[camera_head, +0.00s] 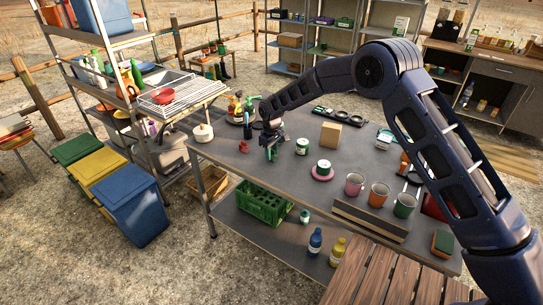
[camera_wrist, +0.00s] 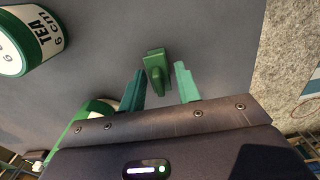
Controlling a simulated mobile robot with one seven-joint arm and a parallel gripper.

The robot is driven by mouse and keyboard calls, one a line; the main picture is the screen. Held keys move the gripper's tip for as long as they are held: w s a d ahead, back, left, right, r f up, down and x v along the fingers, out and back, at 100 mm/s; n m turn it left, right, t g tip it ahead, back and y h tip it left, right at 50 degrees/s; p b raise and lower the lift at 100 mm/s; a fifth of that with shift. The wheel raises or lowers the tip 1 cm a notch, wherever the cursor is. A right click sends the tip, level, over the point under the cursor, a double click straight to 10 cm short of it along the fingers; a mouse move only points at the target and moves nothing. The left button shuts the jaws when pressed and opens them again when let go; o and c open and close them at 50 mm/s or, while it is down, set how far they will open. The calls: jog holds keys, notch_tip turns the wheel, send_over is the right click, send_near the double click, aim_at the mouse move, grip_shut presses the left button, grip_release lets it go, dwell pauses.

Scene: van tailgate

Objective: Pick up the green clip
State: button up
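The green clip (camera_wrist: 154,74) lies on the grey table top in the wrist view, between the tips of my gripper's two teal fingers (camera_wrist: 160,68). The fingers are spread, and a gap shows on each side of the clip. The clip sits closer to the left finger. In the head view my gripper (camera_head: 272,150) points down over the left part of the table (camera_head: 262,179). I cannot make out the clip apart from the fingers there.
A white and green TEA tin (camera_wrist: 29,41) stands left of the clip in the wrist view. In the head view a red object (camera_head: 243,147) lies left of my gripper. A tin on a pink saucer (camera_head: 321,175), cups and a cardboard box (camera_head: 331,133) stand to the right.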

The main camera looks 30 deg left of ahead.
jog(key=shift+f, duration=0.5)
grip_shut()
